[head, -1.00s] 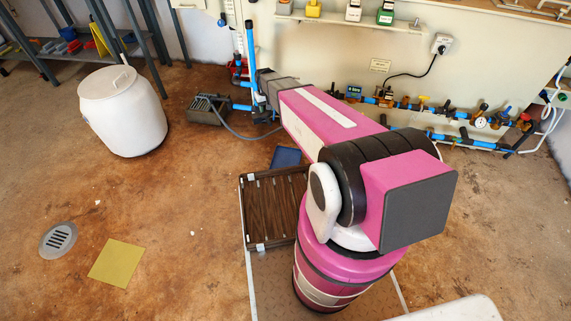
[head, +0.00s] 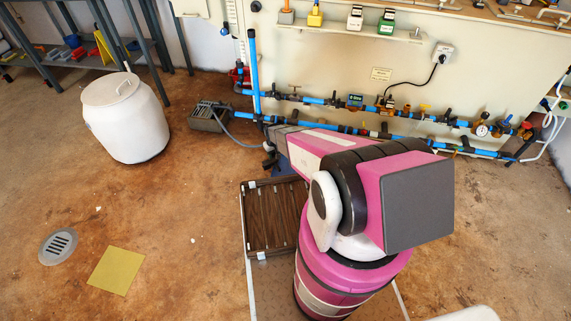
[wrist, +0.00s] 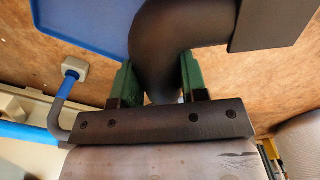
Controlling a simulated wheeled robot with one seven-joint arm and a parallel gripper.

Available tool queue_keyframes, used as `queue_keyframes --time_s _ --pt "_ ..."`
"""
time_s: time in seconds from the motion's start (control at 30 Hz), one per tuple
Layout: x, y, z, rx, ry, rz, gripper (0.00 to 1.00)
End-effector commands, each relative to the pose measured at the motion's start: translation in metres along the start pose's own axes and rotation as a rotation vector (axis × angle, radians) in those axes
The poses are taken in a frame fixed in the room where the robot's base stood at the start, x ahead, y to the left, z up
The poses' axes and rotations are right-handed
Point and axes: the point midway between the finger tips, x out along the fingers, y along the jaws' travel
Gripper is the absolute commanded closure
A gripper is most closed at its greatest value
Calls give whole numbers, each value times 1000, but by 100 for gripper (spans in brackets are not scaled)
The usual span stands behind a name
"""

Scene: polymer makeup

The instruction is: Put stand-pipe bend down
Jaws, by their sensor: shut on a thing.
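My gripper (wrist: 157,85) is shut on the stand-pipe bend (wrist: 165,40), a dark grey curved pipe. Its green fingers press on either side of the bend's lower part. The bend curves up and to the right in the wrist view, ending in a wider dark section at the upper right. A blue tray or mat (wrist: 90,18) lies beyond the bend at the upper left. In the head view, the blue tray (head: 287,161) shows only partly beside my arm. The gripper end there is low near the floor, and the bend's shape is hard to make out.
A dark wooden slatted crate (head: 247,220) is in front of the blue tray. A grey box (head: 207,117) with a cable and a white drum (head: 124,118) stand left. Blue pipework (head: 400,142) runs along the panel behind. Open floor lies left, around a yellow sheet (head: 116,271).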

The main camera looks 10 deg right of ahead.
Motion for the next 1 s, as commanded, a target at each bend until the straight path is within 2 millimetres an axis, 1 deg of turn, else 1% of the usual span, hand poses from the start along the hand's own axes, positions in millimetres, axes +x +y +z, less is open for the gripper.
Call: queue_keyframes --time_s 0.03,0.13,0.23,0.33,0.43,0.57,0.83,1.0 --pt "8 11 3 3 -1 0 90" --pt "20 30 9 3 -1 0 90" --pt "29 46 14 3 -1 0 90" --pt "36 57 18 2 0 0 90" --pt "39 62 20 1 0 0 90" --pt "46 64 21 0 0 0 90" --pt "79 64 20 0 -1 0 90" --pt "80 63 21 0 0 0 90"
